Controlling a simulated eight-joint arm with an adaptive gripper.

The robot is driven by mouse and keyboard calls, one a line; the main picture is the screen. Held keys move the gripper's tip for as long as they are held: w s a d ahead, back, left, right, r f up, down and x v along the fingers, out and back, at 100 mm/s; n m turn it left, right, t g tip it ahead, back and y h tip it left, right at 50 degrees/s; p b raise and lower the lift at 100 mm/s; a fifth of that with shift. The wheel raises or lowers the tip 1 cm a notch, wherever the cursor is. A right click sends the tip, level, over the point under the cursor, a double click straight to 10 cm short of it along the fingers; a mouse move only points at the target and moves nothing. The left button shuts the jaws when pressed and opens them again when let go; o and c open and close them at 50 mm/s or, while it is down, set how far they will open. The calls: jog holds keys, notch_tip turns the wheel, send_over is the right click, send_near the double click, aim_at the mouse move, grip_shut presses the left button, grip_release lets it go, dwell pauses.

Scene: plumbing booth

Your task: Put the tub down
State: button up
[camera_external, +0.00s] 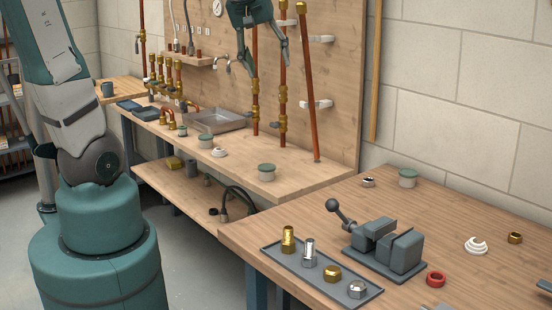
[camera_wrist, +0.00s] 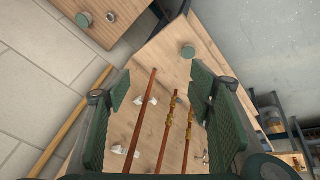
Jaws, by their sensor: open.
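Several small pale tubs with green lids stand on the benches. One tub (camera_external: 267,173) is upright near the front edge of the back bench; it also shows between and beyond my fingers in the wrist view (camera_wrist: 188,52). Another tub (camera_external: 205,142) stands farther left on that bench. A third tub (camera_external: 407,178) is at the back of the near bench, and it shows at the top left of the wrist view (camera_wrist: 83,19). My gripper (camera_external: 269,70) is open and empty, high in front of the pipe board. Its green-padded fingers (camera_wrist: 161,88) are wide apart, touching no tub.
Upright copper pipes (camera_external: 283,85) stand close to my gripper, before the wooden board. The back bench holds a metal tray (camera_external: 218,123) and white fittings. The near bench holds a vise (camera_external: 386,246) and a tray of fittings (camera_external: 372,299).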

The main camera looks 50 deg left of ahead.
jog(key=s+d+f+m+t, duration=0.1)
jog(key=s+d+f+m, duration=0.1)
jog(key=s+d+m, duration=0.2)
jog(key=s+d+f+m+t+h, duration=0.1)
jog(key=s+d+f+m, duration=0.2)
jog(key=s+d, duration=0.6)
jog(key=shift+s+m, duration=1)
jog(key=shift+m, duration=0.2)
jog(key=shift+d+f, duration=0.1)
